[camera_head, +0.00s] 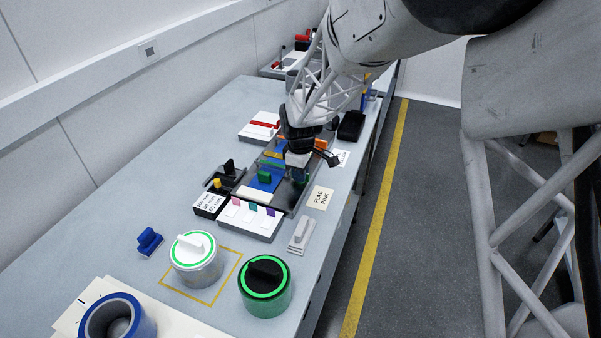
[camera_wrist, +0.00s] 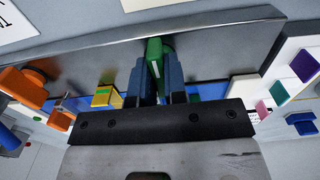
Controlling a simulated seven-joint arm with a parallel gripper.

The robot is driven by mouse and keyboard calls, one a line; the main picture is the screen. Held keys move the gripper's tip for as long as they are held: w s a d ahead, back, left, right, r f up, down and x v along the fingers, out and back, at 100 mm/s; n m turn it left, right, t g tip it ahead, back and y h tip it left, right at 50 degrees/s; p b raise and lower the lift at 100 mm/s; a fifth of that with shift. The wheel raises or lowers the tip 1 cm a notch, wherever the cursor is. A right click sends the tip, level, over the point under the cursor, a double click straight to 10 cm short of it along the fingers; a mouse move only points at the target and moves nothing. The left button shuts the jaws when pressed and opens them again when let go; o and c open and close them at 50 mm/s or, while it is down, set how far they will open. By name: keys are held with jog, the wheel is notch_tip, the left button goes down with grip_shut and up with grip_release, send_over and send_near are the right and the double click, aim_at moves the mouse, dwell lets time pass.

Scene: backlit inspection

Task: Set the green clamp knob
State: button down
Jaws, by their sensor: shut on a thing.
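My gripper (camera_head: 298,168) is over the right side of a grey fixture tray (camera_head: 284,211). In the wrist view its two blue-grey fingers (camera_wrist: 156,82) are shut on an upright green knob (camera_wrist: 154,56) with a pale line along it. The knob stands near the tray's grey wall; its foot is hidden. In the head view the knob is mostly hidden by the fingers. A second green block (camera_head: 264,177) stands on a blue plate (camera_head: 268,184) left of the gripper; part of a green piece (camera_wrist: 212,91) shows beside the right finger in the wrist view.
A white rack with coloured flags (camera_head: 262,228) stands at the tray's near end. Orange parts (camera_wrist: 24,86) and a yellow block (camera_wrist: 103,96) are close to the gripper. A "FLAG PINK" card (camera_head: 320,198) lies right. White-topped (camera_head: 195,262) and black-topped (camera_head: 265,288) dials stand nearer.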

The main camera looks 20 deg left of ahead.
dwell(0.3)
jog(key=c, duration=1.2)
grip_release()
jog(key=shift+o, duration=0.2)
jog(key=shift+r, duration=0.15)
jog(key=shift+r, duration=3.8)
